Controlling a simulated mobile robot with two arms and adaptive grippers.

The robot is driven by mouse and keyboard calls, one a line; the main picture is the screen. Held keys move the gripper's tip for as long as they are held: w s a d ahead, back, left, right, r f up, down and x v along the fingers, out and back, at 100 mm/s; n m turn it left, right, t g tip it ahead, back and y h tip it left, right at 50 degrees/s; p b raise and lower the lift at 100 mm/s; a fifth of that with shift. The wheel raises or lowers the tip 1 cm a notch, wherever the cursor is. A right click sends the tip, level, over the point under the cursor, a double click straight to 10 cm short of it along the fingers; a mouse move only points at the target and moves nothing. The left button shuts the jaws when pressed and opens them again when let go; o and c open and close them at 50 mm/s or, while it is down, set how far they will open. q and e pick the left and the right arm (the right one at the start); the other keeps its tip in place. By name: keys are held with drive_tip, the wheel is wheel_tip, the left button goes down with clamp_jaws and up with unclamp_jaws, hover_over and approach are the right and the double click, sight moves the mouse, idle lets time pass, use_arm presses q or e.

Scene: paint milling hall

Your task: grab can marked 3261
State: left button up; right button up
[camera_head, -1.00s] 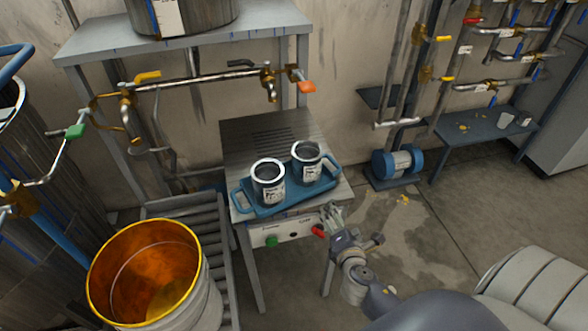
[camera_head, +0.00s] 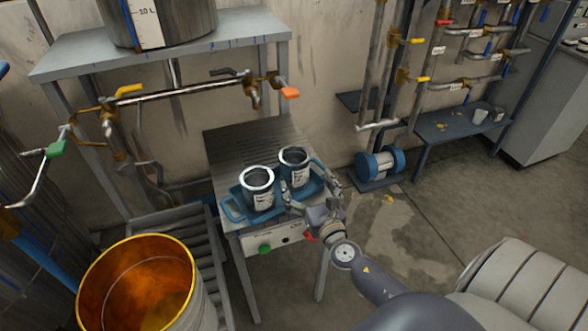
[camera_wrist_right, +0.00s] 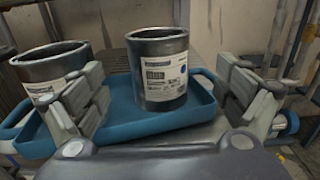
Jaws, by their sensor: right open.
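Two grey metal cans with white labels stand upright in a blue tray (camera_head: 234,209) on a small metal table. The left can (camera_head: 258,188) and the right can (camera_head: 294,168) are close together. The printed numbers are too small to read. My right gripper (camera_head: 312,190) is open at the tray's front right. In the right wrist view, the right can (camera_wrist_right: 160,72) stands ahead between the open fingers (camera_wrist_right: 160,95), apart from both. The left can (camera_wrist_right: 48,68) is partly behind the left finger there. My left gripper is not in view.
An orange-lined drum (camera_head: 140,285) stands at lower left. A blue motor (camera_head: 380,165) sits on the floor at right.

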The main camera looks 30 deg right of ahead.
sight(290, 157)
drive_tip(key=x, duration=0.8)
drive_tip(key=shift+w+a+f, duration=0.1)
drive_tip(key=shift+w+f, duration=0.2)
drive_tip(key=shift+w, duration=0.1)
drive_tip(key=shift+s+r, duration=0.1)
drive_tip(key=c, duration=1.2)
